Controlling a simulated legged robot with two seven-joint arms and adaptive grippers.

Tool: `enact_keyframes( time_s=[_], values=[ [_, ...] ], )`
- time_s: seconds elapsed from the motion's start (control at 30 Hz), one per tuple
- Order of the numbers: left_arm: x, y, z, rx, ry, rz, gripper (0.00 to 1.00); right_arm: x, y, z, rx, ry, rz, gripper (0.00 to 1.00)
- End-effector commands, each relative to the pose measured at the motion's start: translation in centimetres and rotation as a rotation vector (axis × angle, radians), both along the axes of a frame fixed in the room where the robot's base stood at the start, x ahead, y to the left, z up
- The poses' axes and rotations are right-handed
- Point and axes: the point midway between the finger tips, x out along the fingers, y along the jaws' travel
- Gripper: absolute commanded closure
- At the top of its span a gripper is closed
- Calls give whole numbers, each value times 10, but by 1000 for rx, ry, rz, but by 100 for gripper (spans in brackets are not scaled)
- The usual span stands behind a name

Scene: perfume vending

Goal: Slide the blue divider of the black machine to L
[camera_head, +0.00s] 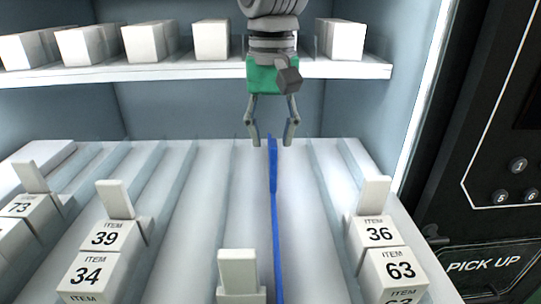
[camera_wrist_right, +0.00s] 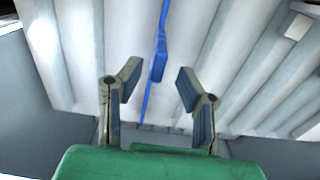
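The blue divider (camera_head: 274,215) is a thin upright strip running front to back along the lower shelf of the machine (camera_head: 200,200). Its taller blue tab stands at the back end. My right gripper (camera_head: 271,140) comes down from above, open, with its fingertips on either side of the tab's top in the head view. In the right wrist view the blue divider (camera_wrist_right: 158,55) shows between and beyond the open fingers (camera_wrist_right: 158,82), with a gap on both sides. I cannot tell how deep the fingers reach around it. My left gripper is not in view.
White boxes labelled 39 (camera_head: 104,238) and 34 (camera_head: 88,273) stand left; boxes 36 (camera_head: 379,234) and 63 (camera_head: 399,270) stand right. A white pusher (camera_head: 238,272) stands front centre. Clear dividers separate the lanes. An upper shelf (camera_head: 190,72) with boxes is behind. The lanes beside the divider are largely empty.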

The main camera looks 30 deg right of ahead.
Motion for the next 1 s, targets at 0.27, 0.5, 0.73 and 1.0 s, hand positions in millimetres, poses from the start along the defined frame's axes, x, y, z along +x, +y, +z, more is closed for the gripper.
enact_keyframes(
  time_s=[0.27,0.5,0.73,1.0],
  values=[
    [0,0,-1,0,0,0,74,-1,0,-38,0,-1,0,68],
    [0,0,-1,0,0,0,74,-1,0,-45,0,-1,0,68],
    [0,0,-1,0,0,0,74,-1,0,-44,0,-2,0,96],
    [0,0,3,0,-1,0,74,3,-3,-43,2,-1,-1,100]
  ],
)
